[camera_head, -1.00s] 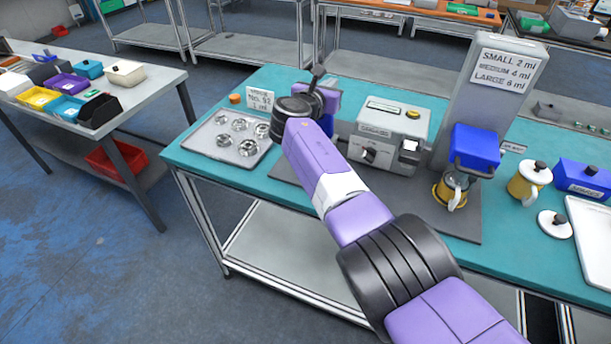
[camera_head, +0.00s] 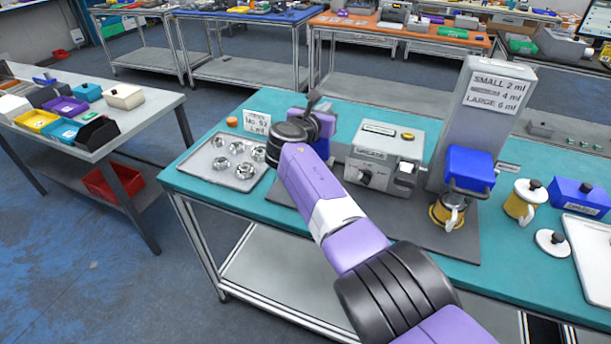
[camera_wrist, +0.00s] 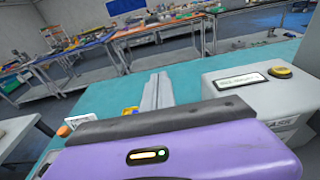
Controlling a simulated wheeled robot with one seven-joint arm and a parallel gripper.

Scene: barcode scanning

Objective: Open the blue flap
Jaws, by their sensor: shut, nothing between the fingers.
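A blue block-shaped part (camera_head: 470,168), apparently the blue flap, sits at the front of the tall grey dispenser (camera_head: 456,110) in the head view. A black handle lies along its lower edge, just above a yellow pot (camera_head: 447,212). Whether it is hinged cannot be made out. My gripper shows in the wrist view (camera_wrist: 157,92) as grey fingers held together, empty, above the teal table. In the head view my wrist mostly hides it. The blue part is not visible in the wrist view.
A metal tray (camera_head: 230,177) with several shiny parts lies left of my wrist. A yellow mug (camera_head: 524,203), a white lid (camera_head: 552,243), a blue box (camera_head: 578,198) and a white tray (camera_head: 597,252) are at the right. A grey side table (camera_head: 165,112) stands left.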

